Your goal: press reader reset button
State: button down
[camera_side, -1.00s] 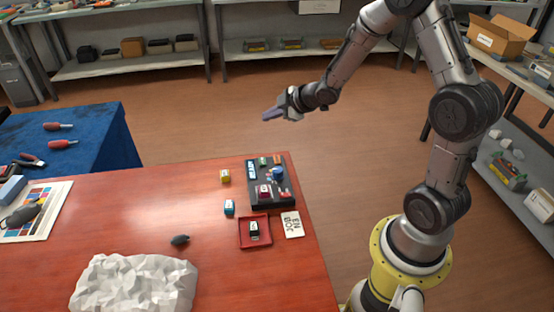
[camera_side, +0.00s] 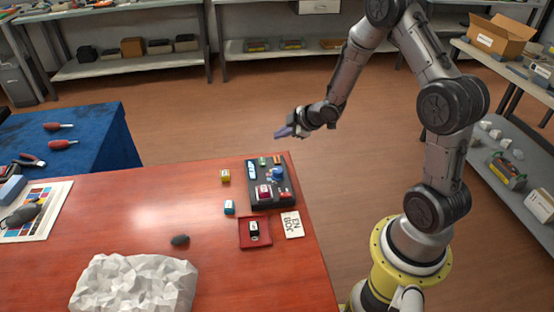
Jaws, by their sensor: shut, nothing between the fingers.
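The reader (camera_side: 257,201) is a dark, flat box at the far right corner of the red table. On its top are a pale blue strip (camera_side: 252,170), a round blue part (camera_side: 277,173), a magenta cartridge (camera_side: 264,192) and small green and orange parts near its back edge. Which part is the reset button is too small to tell. My gripper (camera_side: 281,133) is shut and empty. It is in the air above and behind the reader's back edge, pointing left, apart from everything.
A red tray (camera_side: 241,243) with a black cartridge (camera_side: 254,230) stands in front of the reader, beside a white printed card (camera_side: 292,225). Yellow (camera_side: 225,176) and cyan (camera_side: 229,208) cartridges lie to the left. A crumpled white heap (camera_side: 135,285) is at the front.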

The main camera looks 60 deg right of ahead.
aim_at(280, 160)
jog(key=shift+f, duration=3.25)
jog(key=shift+f, duration=0.1)
jog(key=shift+f, duration=0.3)
jog(key=shift+f, duration=0.45)
jog(key=shift+r, duration=0.1)
dwell(0.3)
jog(key=shift+r, duration=0.75)
jog(key=shift+r, duration=2.55)
